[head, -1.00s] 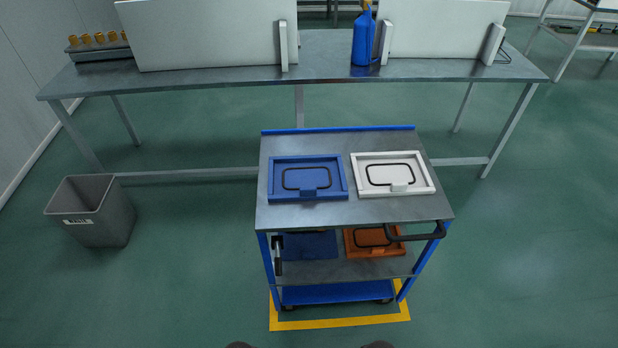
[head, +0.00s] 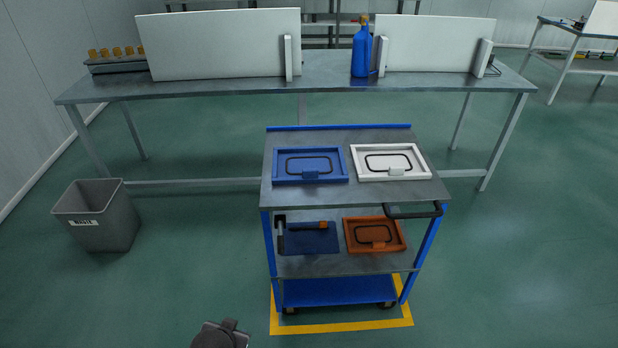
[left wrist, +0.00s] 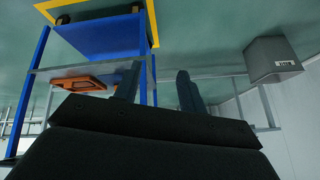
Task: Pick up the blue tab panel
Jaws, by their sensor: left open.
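The blue tab panel (head: 310,165) lies flat on the left side of the cart's top shelf (head: 350,196), with a black loop outline and a small blue tab at its front edge. A white panel (head: 390,162) of like shape lies to its right. An orange panel (head: 374,234) lies on the middle shelf and also shows in the left wrist view (left wrist: 84,84). My left gripper (left wrist: 158,88) is open and empty in the left wrist view, away from the panels. Part of my left arm shows at the bottom of the head view. My right gripper is not in view.
On the cart's middle shelf lies a blue mat (head: 312,242) with a hammer-like tool (head: 281,238). A grey bin (head: 98,220) stands left. A long table (head: 310,84) stands behind. The floor between is clear.

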